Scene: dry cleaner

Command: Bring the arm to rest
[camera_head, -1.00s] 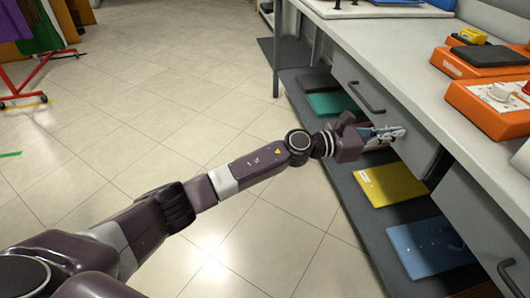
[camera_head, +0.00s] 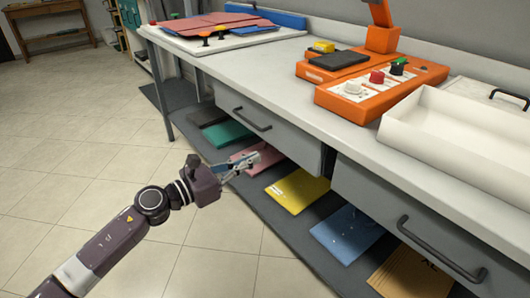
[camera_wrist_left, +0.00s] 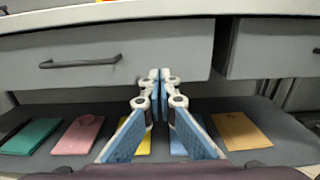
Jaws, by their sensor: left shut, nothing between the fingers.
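My left gripper (camera_head: 240,166) reaches in from the left in the head view, in front of the workbench's lower shelf. It is shut and empty. In the left wrist view my left gripper (camera_wrist_left: 161,76) shows its blue-padded fingers meeting at the tips, pointing at the drawer fronts. In the head view its tips overlap the pink folded item (camera_head: 262,153) on the shelf; I cannot tell the gap between them, though the gripper looks to be in front of it. My right gripper is not in view.
The workbench (camera_head: 230,65) has a left drawer (camera_head: 285,135) and a right drawer (camera_head: 375,195), both looking closed. Yellow (camera_head: 298,190), blue (camera_head: 347,233) and teal (camera_head: 227,133) folded items lie on the lower shelf (camera_head: 290,240). The tiled floor (camera_head: 60,170) at left is clear.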

